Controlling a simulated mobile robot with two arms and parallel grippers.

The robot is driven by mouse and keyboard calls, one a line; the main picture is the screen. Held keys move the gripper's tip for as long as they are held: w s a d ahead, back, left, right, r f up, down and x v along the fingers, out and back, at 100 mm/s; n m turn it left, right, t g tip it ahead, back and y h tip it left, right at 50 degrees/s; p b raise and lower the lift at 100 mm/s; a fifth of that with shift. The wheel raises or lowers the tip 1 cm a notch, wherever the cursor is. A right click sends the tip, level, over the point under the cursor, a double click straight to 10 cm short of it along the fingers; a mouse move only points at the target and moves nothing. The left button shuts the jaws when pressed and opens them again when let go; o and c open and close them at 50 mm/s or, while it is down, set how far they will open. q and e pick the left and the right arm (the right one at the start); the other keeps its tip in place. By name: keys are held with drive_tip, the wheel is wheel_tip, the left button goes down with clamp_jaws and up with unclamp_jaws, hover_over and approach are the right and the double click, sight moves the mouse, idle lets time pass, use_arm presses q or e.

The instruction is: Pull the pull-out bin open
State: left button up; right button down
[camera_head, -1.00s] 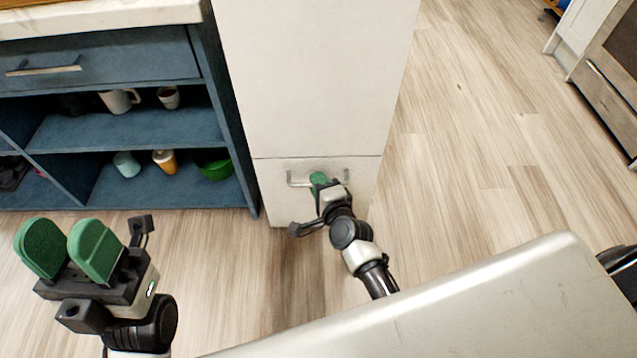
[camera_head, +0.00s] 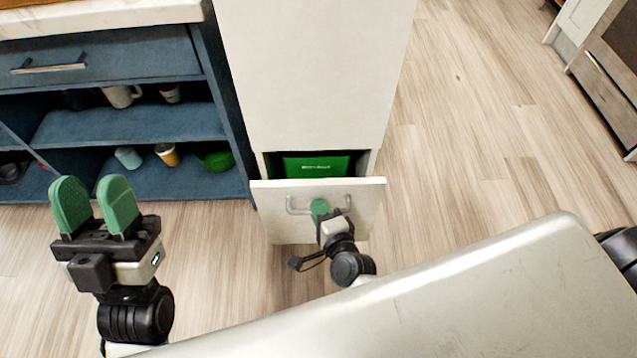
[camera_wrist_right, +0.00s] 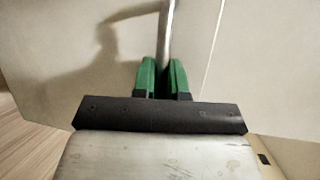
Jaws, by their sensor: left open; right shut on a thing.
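The pull-out bin (camera_head: 278,200) is the low white drawer at the foot of the tall white cabinet. It stands partly out, and a green item (camera_head: 318,167) shows inside behind its front. Its metal handle (camera_head: 296,206) is a bar across the front. My right gripper (camera_head: 320,208) is at the handle's middle, with its green fingers shut on the bar. In the right wrist view the handle (camera_wrist_right: 165,40) runs up from between the two fingertips (camera_wrist_right: 163,66). My left gripper (camera_head: 95,200) is open and empty at the left, over the floor, away from the bin.
The tall white cabinet (camera_head: 310,75) stands above the bin. Blue shelving (camera_head: 130,128) with mugs, cups and a green bowl (camera_head: 217,160) is on the left. Wooden floor (camera_head: 470,150) is clear to the right. Another cabinet (camera_head: 603,90) stands at the far right.

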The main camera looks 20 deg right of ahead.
use_arm(q)
drive_tip(key=w+f+g+y+p, duration=0.2)
drive_tip(key=w+f+g+y, duration=0.1)
drive_tip(key=w+f+g, duration=0.2)
drive_tip(key=shift+w+d+f+g, duration=0.15)
drive_tip(key=shift+w+f+g, duration=0.2)
drive_tip(key=shift+f+g, duration=0.75)
use_arm(e)
drive_tip(key=s+a, duration=0.2)
drive_tip(key=s, duration=0.7)
drive_tip(key=s+a, duration=0.3)
drive_tip(key=s, duration=0.7)
drive_tip(key=shift+a, duration=0.3)
use_arm(q)
drive_tip(key=shift+r+g, duration=0.3)
use_arm(e)
drive_tip(key=shift+s, duration=0.1)
drive_tip(key=c, duration=1.2)
unclamp_jaws()
